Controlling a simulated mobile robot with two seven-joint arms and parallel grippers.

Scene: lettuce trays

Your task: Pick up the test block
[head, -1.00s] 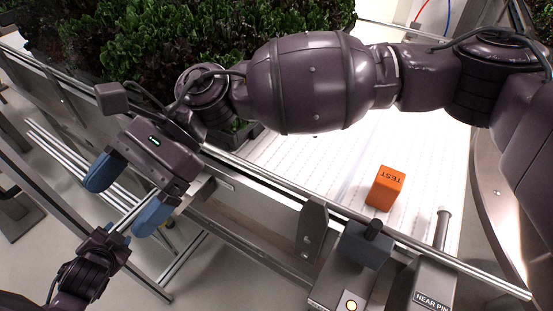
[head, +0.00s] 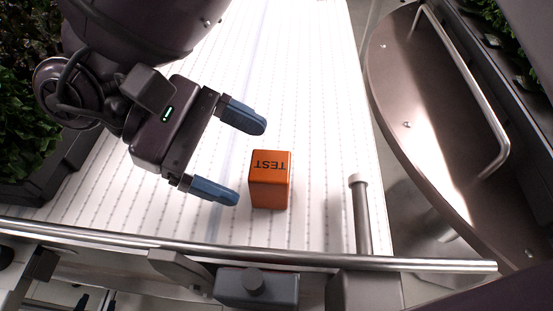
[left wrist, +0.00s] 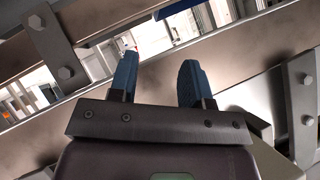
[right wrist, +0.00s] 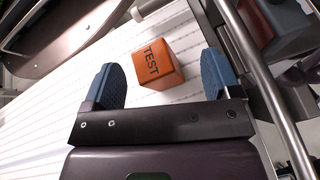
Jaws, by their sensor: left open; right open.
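The orange test block (head: 270,181), marked TEST, stands on the white ribbed surface near its front edge. My right gripper (head: 249,161) is open just to the left of the block in the head view, its blue fingers pointing toward it. The block appears apart from the fingers. In the right wrist view the block (right wrist: 158,65) shows beyond and between the two open fingers. My left gripper (left wrist: 158,62) is open and empty in the left wrist view, facing metal frame parts. It cannot be clearly made out in the head view.
A metal rail (head: 330,261) runs along the front edge, with a short upright post (head: 361,215) right of the block. A grey knobbed fixture (head: 257,287) sits below the rail. Leafy lettuce (head: 20,140) fills the left. A curved metal panel (head: 420,100) stands at right.

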